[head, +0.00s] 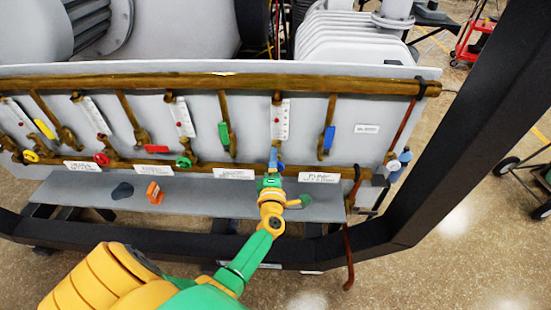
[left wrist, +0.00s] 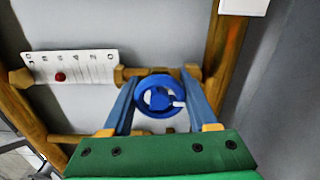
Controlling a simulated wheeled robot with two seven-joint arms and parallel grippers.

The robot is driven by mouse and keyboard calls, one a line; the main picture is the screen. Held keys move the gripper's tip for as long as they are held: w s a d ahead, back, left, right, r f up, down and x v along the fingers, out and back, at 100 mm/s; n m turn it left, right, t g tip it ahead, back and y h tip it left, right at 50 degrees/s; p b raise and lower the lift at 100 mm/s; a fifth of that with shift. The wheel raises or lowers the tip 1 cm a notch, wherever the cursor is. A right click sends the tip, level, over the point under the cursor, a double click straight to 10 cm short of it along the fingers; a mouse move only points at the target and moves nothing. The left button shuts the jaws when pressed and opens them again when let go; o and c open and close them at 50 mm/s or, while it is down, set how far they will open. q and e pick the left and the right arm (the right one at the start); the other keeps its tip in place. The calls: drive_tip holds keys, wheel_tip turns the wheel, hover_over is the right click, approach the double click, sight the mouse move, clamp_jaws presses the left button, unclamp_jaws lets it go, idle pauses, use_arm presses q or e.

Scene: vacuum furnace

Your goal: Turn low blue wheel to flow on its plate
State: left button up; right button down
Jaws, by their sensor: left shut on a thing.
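The low blue wheel (left wrist: 158,96) is a round hand wheel with a pale mark near its hub, seen face-on in the left wrist view. My left gripper (left wrist: 163,104) is shut on it, with one blue finger on each side of the rim. In the head view my left gripper (head: 273,165) reaches up to the lower pipe and mostly hides the wheel. The white scale plate (head: 280,119) with a red float stands above the wheel there. In the left wrist view the plate (left wrist: 88,67) lies left of the wheel, its red float near the left end. My right gripper is not in view.
Red (head: 102,159) and green (head: 184,162) wheels sit to the left on the same pipe. An orange block (head: 154,193) rests on the grey shelf (head: 210,203). A dark frame post rises at right.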

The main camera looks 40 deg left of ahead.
use_arm(q)
drive_tip(key=o, duration=1.4)
drive_tip(key=shift+c, duration=0.2)
